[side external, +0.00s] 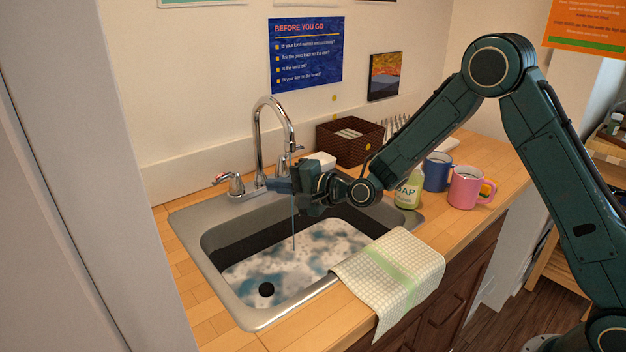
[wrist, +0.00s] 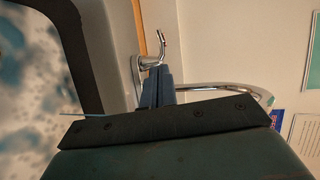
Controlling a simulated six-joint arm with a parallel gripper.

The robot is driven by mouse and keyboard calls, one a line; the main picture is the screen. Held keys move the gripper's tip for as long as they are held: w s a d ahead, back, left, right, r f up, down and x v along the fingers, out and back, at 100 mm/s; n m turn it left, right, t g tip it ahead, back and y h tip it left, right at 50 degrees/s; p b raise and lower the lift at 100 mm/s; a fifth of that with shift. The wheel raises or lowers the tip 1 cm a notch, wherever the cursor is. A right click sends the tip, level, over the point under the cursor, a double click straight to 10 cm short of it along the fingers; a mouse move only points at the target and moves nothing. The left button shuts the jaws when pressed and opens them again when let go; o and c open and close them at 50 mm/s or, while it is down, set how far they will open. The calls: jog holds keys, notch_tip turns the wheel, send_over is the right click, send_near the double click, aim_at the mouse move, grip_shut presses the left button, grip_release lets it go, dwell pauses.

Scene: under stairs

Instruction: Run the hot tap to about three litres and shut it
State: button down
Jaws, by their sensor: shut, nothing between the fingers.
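The chrome tap (side external: 272,125) arches over the sink (side external: 190,237). Its left handle (side external: 231,181) has a red mark and also shows in the wrist view (wrist: 152,61), just beyond my fingertips. A thin stream of water (side external: 293,228) falls from the spout side into the sink; a thin line of it shows in the wrist view (wrist: 85,115). Cloudy, foamy water (side external: 320,245) covers the sink floor. My gripper (side external: 272,185) is shut and empty, beside the tap base and pointing left at the handle. I cannot tell whether the fingers touch it. My wrist hides the right handle partly.
A dark round thing (side external: 266,290) shows in the sink's front left. A checked towel (side external: 390,270) hangs over the front edge.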

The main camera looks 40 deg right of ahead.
aim_at(217, 180)
jog(key=shift+x, duration=6.95)
jog(key=shift+w+a+f+m+h, duration=0.1)
jog(key=shift+a+m+h, duration=0.2)
jog(key=shift+h, duration=0.1)
jog(key=shift+w+a+m+t+h, duration=0.25)
jog(key=shift+m+h, duration=0.2)
jog(key=shift+h, duration=0.15)
jog(key=shift+w+a+m+t+h, duration=0.15)
jog(key=shift+a+m+t+h, duration=0.1)
jog(key=shift+m+h, duration=0.3)
jog(key=shift+w+a, duration=0.25)
jog(key=shift+w, duration=0.2)
jog(key=a+v, duration=0.2)
jog(key=v, duration=1.1)
jog(key=shift+s+a+r, duration=0.2)
jog(key=shift+s, duration=0.4)
